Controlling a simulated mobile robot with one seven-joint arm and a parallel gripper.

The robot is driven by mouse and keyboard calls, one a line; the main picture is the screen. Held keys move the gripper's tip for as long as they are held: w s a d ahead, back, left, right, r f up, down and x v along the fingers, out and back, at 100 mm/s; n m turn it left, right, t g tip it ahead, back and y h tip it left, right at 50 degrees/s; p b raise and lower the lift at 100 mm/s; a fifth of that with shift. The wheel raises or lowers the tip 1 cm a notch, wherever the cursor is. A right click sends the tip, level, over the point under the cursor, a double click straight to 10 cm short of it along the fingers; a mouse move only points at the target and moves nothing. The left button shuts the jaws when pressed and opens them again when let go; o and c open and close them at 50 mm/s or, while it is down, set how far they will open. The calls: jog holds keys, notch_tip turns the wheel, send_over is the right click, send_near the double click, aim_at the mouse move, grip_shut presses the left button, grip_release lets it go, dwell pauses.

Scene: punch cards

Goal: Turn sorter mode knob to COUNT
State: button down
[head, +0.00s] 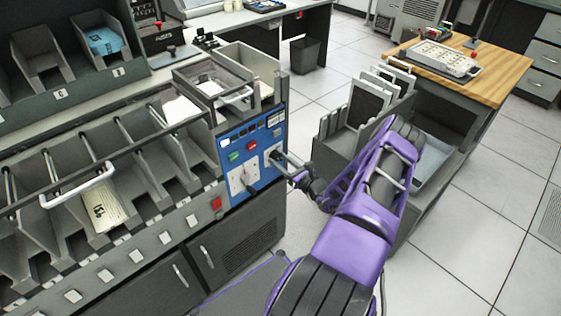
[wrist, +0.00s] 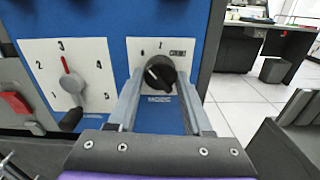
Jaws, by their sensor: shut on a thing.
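The mode knob (wrist: 160,74) is a small round black knob on a white plate on the sorter's blue panel (head: 256,139). COUNT is printed at the plate's upper right. The knob's white mark appears to point to the upper left, away from COUNT. My gripper (wrist: 161,82) is shut on the knob, with one finger on each side.
Left of the mode knob is a larger dial (wrist: 70,84) numbered 1 to 5, its red pointer near 3. A red button (wrist: 16,104) is at the far left. A grey cart (head: 335,150) stands right of the sorter, close to my arm. The floor between them is clear.

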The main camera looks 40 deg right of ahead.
jog(key=shift+a+m+b, duration=0.15)
jog(key=shift+m+b, duration=1.05)
jog(key=shift+m, duration=7.3)
jog(key=shift+c, duration=1.6)
grip_release()
jog(key=shift+r, duration=0.1)
jog(key=shift+s, duration=0.1)
jog(key=s+d, duration=0.1)
jog(key=s, duration=1.6)
jog(key=shift+s+d+p, duration=0.15)
jog(key=shift+d+p, duration=0.05)
jog(key=shift+p, duration=0.2)
